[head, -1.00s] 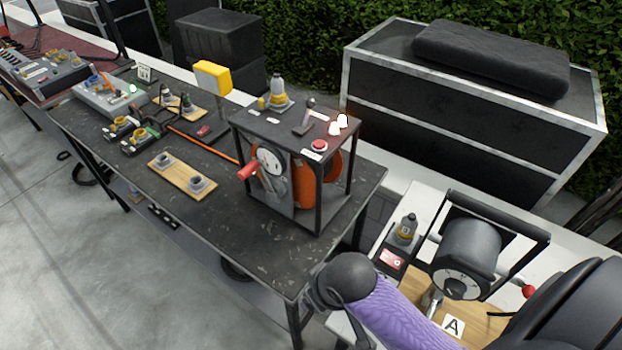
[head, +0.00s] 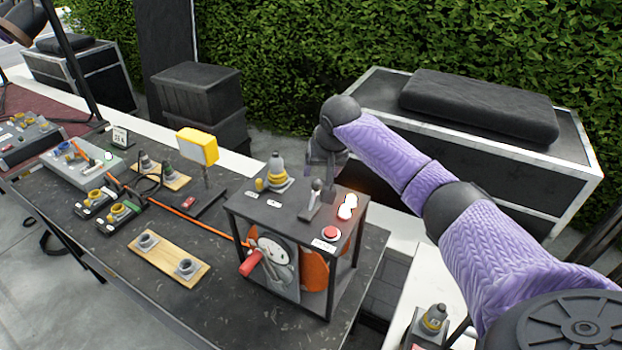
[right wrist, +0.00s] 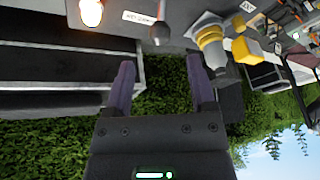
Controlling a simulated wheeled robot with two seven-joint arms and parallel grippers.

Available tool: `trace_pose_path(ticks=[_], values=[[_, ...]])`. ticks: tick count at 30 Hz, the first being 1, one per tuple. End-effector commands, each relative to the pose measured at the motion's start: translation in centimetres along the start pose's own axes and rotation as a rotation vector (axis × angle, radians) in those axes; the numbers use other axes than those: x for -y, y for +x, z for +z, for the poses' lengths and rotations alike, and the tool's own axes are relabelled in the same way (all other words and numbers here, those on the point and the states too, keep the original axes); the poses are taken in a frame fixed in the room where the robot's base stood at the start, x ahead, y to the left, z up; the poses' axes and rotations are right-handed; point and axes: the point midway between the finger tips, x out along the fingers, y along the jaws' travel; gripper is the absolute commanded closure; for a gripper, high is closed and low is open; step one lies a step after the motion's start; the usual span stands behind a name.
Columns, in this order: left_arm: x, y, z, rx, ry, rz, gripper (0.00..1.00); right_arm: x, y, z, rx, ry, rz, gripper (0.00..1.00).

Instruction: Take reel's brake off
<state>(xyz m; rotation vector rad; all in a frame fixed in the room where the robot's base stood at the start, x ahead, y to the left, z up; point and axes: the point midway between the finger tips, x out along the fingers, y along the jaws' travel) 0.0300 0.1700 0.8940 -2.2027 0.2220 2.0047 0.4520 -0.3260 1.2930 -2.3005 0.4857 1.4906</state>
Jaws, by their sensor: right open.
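The reel (head: 316,270) is an orange drum inside a dark box frame, with a red-handled crank (head: 250,263) on its front. On the box's top plate (head: 268,216) a small grey lever (head: 315,195) stands up near the middle. The lever's dark round knob also shows in the right wrist view (right wrist: 160,32), with a small white label beside it. My right gripper (head: 325,158) is behind the lever, above the box's back edge. In the right wrist view it is open and empty (right wrist: 160,70), and the knob lies beyond the fingertips. My left gripper is out of view.
A yellow panel on a post (head: 198,146) stands to the left. A black case (head: 460,155) stands behind at right.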

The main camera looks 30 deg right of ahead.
Motion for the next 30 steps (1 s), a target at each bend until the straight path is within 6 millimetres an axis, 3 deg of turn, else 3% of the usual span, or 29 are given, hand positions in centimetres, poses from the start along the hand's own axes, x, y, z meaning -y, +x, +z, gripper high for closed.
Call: trace_pose_path(ticks=[3,9,21,23,30], values=[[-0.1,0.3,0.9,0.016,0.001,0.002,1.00,0.0,2.9,0.1,0.004,0.000,0.001,0.29],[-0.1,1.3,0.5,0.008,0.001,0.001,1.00,0.1,6.2,0.1,0.001,-0.001,-0.001,0.29],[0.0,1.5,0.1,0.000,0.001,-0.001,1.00,0.1,7.2,0.1,0.000,-0.004,0.000,0.29],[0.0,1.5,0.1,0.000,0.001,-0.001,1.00,0.1,7.2,0.1,0.000,-0.004,0.000,0.37],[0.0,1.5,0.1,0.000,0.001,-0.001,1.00,0.0,7.2,0.1,0.000,-0.004,0.000,0.88]])
